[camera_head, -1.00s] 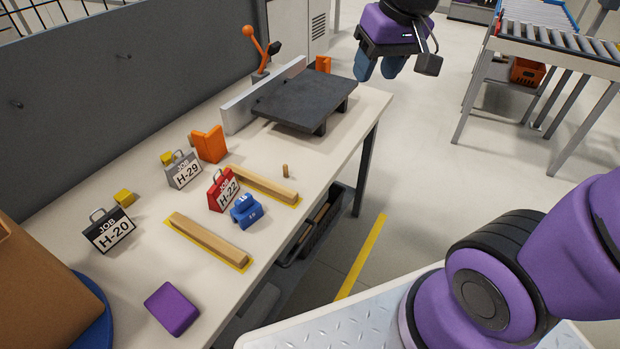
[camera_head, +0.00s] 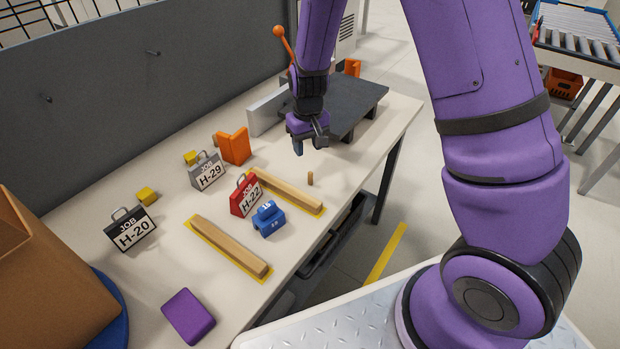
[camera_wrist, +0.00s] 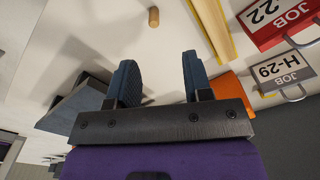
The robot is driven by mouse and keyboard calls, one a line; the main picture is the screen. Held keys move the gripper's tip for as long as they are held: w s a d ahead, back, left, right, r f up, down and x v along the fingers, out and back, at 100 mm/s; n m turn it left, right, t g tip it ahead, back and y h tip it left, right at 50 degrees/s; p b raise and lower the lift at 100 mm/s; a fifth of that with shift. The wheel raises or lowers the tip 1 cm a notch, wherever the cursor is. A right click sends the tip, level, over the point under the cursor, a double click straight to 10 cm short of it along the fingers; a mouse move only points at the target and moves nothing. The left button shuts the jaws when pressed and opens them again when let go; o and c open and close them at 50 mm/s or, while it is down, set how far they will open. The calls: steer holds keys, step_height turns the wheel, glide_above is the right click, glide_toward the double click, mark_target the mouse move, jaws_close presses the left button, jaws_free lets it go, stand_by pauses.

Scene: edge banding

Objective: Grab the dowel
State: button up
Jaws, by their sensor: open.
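The dowel (camera_head: 310,178) is a small light-brown wooden peg standing upright on the table, just right of the wooden strip with the yellow border. It also shows in the wrist view (camera_wrist: 154,17), near the top edge, beyond my fingertips. My gripper (camera_head: 298,148) is above the table, up and slightly left of the dowel in the head view. In the wrist view its two blue fingers (camera_wrist: 158,72) are spread with nothing between them. The dowel is apart from both fingers.
Two wooden strips (camera_head: 230,246) (camera_head: 288,191) lie on the table. A blue block (camera_head: 268,219) and a red H-22 tag (camera_head: 245,196) stand near the dowel. A dark raised plate (camera_head: 350,105) and an orange bracket (camera_head: 235,146) are behind. Bare table surrounds the dowel.

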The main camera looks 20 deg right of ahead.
mark_target(310, 172)
step_height(310, 172, down, 7)
steer(key=shift+w+f, duration=0.1)
steer(key=f, duration=0.4)
steer(key=shift+d, duration=0.4)
steer(key=shift+f, duration=0.55)
steer(key=shift+c, duration=0.2)
jaws_close()
